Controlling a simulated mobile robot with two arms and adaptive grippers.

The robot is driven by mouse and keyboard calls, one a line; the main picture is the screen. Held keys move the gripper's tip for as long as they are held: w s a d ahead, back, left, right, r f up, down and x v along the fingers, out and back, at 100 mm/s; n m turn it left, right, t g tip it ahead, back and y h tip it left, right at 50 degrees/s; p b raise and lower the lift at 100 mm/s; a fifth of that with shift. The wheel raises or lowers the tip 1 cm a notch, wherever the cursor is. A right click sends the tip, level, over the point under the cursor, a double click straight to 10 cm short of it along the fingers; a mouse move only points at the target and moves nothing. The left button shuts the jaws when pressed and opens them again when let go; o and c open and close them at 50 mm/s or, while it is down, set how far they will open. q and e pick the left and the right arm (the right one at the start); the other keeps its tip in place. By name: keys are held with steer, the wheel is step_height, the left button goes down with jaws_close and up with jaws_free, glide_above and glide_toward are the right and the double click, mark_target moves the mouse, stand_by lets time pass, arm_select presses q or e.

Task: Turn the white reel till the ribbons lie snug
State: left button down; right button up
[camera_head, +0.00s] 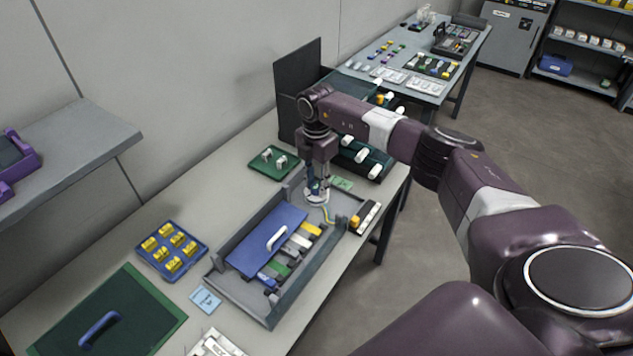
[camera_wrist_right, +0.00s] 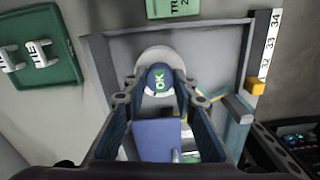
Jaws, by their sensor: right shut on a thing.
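The white reel (camera_head: 318,198) sits at the far end of the grey tray (camera_head: 268,318). In the right wrist view the reel (camera_wrist_right: 152,55) shows as a pale disc behind a round blue knob (camera_wrist_right: 158,80) with a green "OK" mark. My right gripper (camera_head: 317,187) points down over the reel. Its two fingers (camera_wrist_right: 157,98) are shut on the knob, one on each side. Thin yellow and blue ribbons (camera_wrist_right: 210,97) run out to the right of the reel. How tightly they lie around it is hidden. My left gripper is out of view.
A blue lid (camera_head: 262,238) with a white handle covers part of the tray, beside several coloured pieces. A green tray with white clips (camera_head: 273,162) lies beyond. A blue tray with yellow pieces (camera_head: 172,248) stands at left. A numbered strip (camera_wrist_right: 271,45) edges the right.

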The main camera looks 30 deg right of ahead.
mark_target(317, 186)
steer(key=shift+d+r, duration=0.1)
stand_by(0.3)
steer(key=o, duration=1.2)
steer(key=shift+c, duration=0.2)
step_height(317, 186, up, 12)
